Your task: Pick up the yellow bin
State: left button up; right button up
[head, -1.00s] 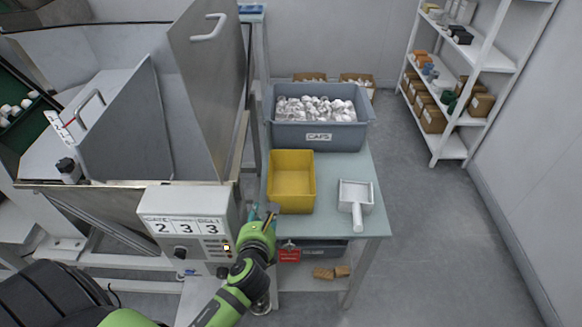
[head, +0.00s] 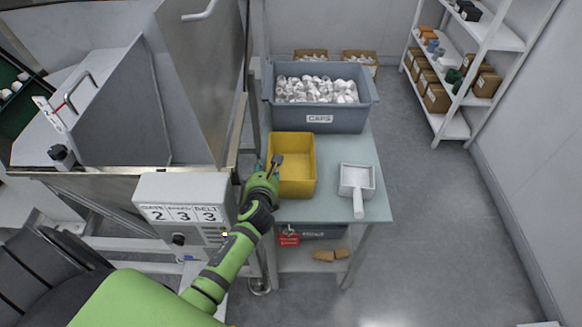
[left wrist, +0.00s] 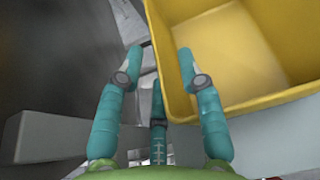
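The yellow bin (head: 291,180) stands upright and empty on the small table (head: 345,210), in front of the grey caps bin. My left gripper (head: 268,163) is at the bin's left side, near its left wall. In the left wrist view the yellow bin (left wrist: 240,50) fills the upper right. My right gripper is not in view.
The grey bin (head: 318,119) full of white caps stands behind the yellow bin. A white scoop (head: 357,185) lies to its right. A machine with a control box (head: 183,205) crowds the left side. A white shelf (head: 455,70) stands far right, past open floor.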

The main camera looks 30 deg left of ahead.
pick_arm(q)
jog(key=shift+x, duration=1.45)
grip_shut()
jog(key=shift+r, duration=0.15)
